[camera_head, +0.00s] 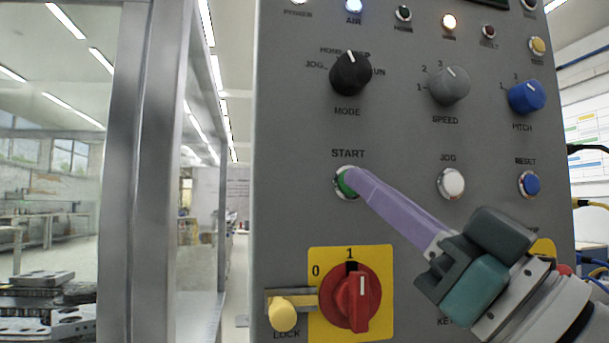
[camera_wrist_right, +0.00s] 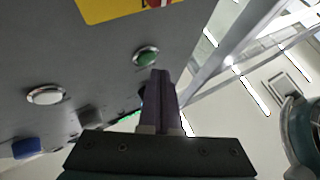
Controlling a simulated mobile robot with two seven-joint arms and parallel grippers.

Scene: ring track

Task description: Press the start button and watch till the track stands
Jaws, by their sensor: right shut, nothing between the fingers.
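The green start button (camera_head: 344,183) sits in a metal ring under the START label on the grey panel. It also shows in the right wrist view (camera_wrist_right: 146,57). My right gripper (camera_head: 357,181) has its long purple fingers shut together and empty, with the tips in front of the button's right part. In the right wrist view the tips (camera_wrist_right: 160,73) appear just beside the button; whether they touch it I cannot tell. Dark and metal plates (camera_head: 45,305) show at the lower left behind the frame; whether they belong to the track is unclear. My left gripper is not in view.
The panel (camera_head: 300,130) carries a black mode knob (camera_head: 350,73), a grey speed knob (camera_head: 450,86), a blue pitch knob (camera_head: 527,96), a white jog button (camera_head: 451,183), a blue reset button (camera_head: 528,184) and a red rotary switch (camera_head: 350,298). A metal post (camera_head: 145,170) stands left.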

